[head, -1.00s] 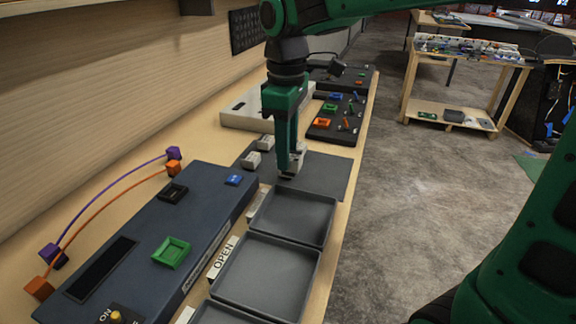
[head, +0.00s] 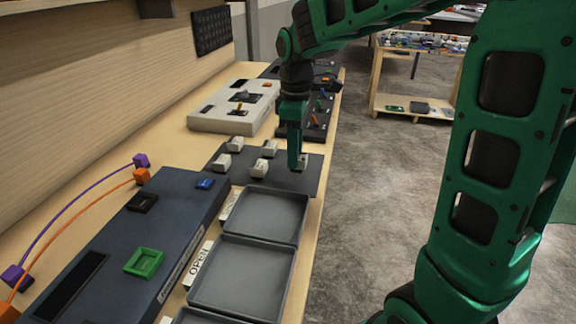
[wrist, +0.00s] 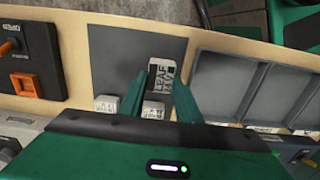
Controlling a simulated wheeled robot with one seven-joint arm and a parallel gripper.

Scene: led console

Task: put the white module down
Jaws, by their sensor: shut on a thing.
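My gripper (head: 297,165) is over the right part of the dark grey mat (head: 285,184). It is shut on a white module (wrist: 161,75) with dark lettering that reads like "LEAF", which shows between the two fingers in the wrist view. In the head view the fingers hide most of this module (head: 302,160). It is at or just above the mat; I cannot tell if it touches. Other white modules (head: 259,168) stand to the left on the mat; two of them (wrist: 107,105) show near the fingers in the wrist view.
Grey open trays (head: 245,272) lie nearer, beside an "OPEN" label. A blue-grey console (head: 115,262) with a green frame (head: 144,262) is at left. A white box (head: 215,112) and a dark panel stand beyond the mat. The mat's front right part is bare.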

